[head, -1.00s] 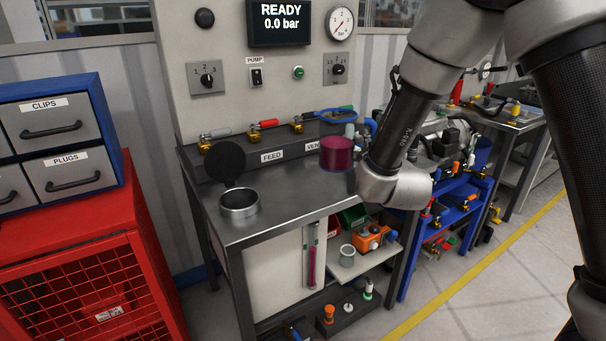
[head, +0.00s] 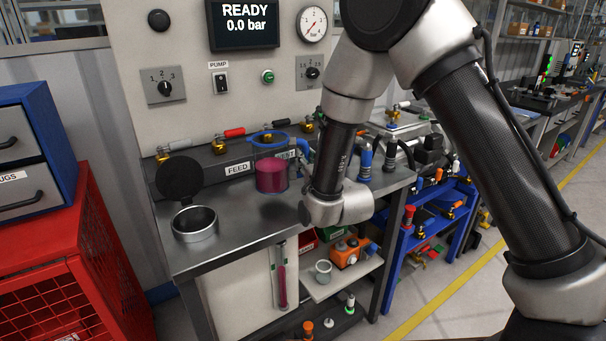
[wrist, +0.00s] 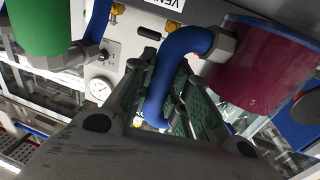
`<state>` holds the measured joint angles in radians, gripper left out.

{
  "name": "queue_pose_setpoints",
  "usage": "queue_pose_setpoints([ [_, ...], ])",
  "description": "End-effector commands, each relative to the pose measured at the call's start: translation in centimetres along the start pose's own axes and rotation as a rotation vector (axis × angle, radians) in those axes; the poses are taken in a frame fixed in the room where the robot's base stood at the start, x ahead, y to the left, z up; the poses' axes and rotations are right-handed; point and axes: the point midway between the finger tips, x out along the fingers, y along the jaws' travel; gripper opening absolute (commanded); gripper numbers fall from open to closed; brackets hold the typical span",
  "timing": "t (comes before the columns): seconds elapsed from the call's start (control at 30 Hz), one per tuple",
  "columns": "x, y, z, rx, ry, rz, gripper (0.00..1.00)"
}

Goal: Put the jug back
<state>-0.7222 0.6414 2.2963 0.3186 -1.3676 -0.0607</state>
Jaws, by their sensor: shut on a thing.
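The jug (head: 271,174) is clear with a blue rim and magenta liquid inside. In the head view it stands upright in front of the panel between the FEED and VENT labels, seemingly above the bench top, with a dark shadow below it. In the wrist view the jug (wrist: 262,75) fills the upper right, and its blue handle (wrist: 160,85) runs between the fingers. My gripper (wrist: 168,80) is shut on this handle. In the head view my wrist hides most of the gripper.
An open metal cup (head: 194,222) with a raised black lid (head: 179,177) is set in the steel bench (head: 235,240) at left. Valves with coloured handles line the back ledge. A shelf below holds a small grey cup (head: 323,270). A red cabinet (head: 85,260) stands left.

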Motion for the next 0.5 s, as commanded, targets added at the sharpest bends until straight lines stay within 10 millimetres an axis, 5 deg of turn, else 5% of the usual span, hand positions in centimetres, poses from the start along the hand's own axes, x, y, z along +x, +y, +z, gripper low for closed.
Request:
queue_pose_setpoints([
  [0.2, 0.0, 0.0, 3.3, -0.001, -0.002, 0.000, 0.00],
  [0.5, 0.0, 0.0, 3.7, 0.001, 0.002, 0.000, 0.00],
])
